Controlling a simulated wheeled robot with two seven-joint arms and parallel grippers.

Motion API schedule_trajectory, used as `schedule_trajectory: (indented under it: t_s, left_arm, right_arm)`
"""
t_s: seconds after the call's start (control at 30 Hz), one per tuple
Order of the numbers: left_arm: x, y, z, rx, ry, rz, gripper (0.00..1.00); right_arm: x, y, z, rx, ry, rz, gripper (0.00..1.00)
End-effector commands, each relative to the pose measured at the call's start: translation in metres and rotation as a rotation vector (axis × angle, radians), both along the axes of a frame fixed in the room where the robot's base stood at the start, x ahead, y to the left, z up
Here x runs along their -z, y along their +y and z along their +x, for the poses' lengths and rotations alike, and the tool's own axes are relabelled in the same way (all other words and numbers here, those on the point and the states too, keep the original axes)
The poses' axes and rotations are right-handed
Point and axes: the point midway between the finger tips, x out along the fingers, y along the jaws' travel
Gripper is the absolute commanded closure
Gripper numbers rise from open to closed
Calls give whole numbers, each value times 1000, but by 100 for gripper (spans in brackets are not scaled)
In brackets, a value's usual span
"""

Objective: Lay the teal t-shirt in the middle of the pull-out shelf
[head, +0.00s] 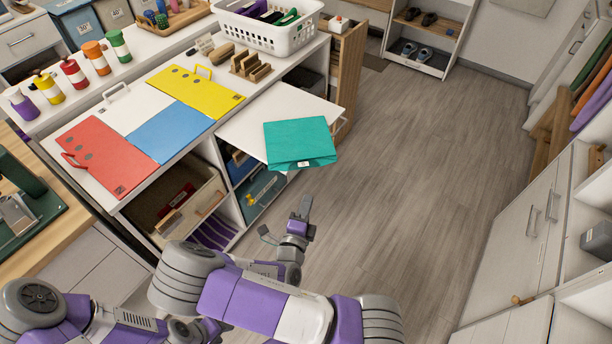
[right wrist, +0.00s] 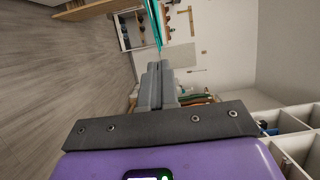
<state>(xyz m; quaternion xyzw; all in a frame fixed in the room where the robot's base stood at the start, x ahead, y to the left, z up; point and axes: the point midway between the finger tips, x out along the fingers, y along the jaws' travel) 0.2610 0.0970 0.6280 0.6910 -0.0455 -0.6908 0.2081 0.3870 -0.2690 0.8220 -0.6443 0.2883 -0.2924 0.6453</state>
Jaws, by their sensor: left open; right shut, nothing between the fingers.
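The teal t-shirt (head: 300,140) is folded into a flat square. It lies on the outer right part of the white pull-out shelf (head: 250,120), and its near right corner overhangs the edge. In the right wrist view the shirt (right wrist: 158,25) shows edge-on, just beyond the fingertips. My right gripper (head: 304,208) is shut and empty, a little short of the shirt's near edge; its closed fingers (right wrist: 156,85) fill the middle of the wrist view. I cannot tell whether they touch the shirt. My left gripper (head: 192,330) is low at the left, open, partly hidden by my right arm, away from the shirt.
Red, white, blue and yellow boards (head: 170,132) cover the counter left of the shelf. A white basket (head: 268,34) stands behind. Wooden floor (head: 420,150) is clear to the right, up to white cabinets (head: 520,230).

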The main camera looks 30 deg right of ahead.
Motion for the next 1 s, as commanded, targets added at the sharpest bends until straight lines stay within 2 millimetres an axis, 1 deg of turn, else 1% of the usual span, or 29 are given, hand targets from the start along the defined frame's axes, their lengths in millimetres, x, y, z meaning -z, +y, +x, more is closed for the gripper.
schedule_trajectory:
  t_s: [0.1,0.33,0.4,0.5,0.6,0.73,1.0]
  left_arm:
    - [3,0,0,0,0,0,57]
    - [7,0,0,0,0,0,57]
    - [9,0,0,0,0,0,57]
    - [11,0,0,0,0,0,57]
    - [12,0,0,0,0,0,57]
    - [12,0,0,0,0,0,57]
    - [12,0,0,0,0,0,57]
  right_arm:
    - [1,-21,17,5,1,-1,100]
    - [2,-57,49,2,3,-1,100]
    - [2,-54,62,-3,1,1,100]
    - [2,-55,75,-2,3,0,100]
    - [1,-55,83,-1,4,0,100]
    - [1,-55,87,-1,6,0,100]
    - [1,-55,87,0,6,0,100]
